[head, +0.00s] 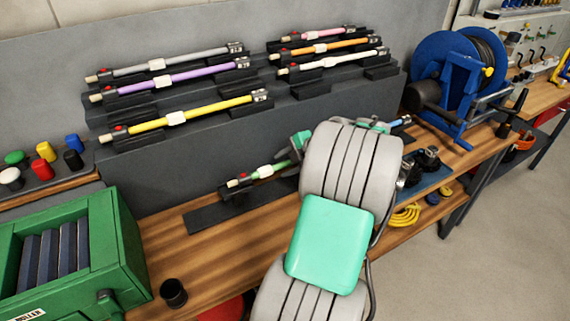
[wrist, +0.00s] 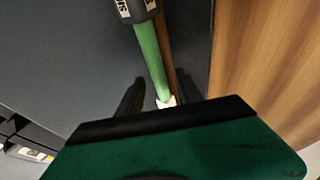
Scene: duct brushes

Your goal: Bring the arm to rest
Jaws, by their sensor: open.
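My gripper (wrist: 158,92) is open. In the wrist view its dark fingers stand on either side of a green rod (wrist: 150,52) with a white collar and a black lettered end. I cannot tell how far apart rod and fingers are in depth. In the head view the green rod (head: 272,170) lies low on the bench in a black holder. My grey arm with its teal pad reaches across the right middle of the picture and hides most of my gripper and the rod's right end.
Grey, purple, yellow, pink, orange and white rods sit on the stepped dark rack (head: 200,140) behind. A blue reel (head: 445,75) stands at right. A green box (head: 75,255) and black cup (head: 173,292) are at left. Bare wood (head: 200,255) lies left of my arm.

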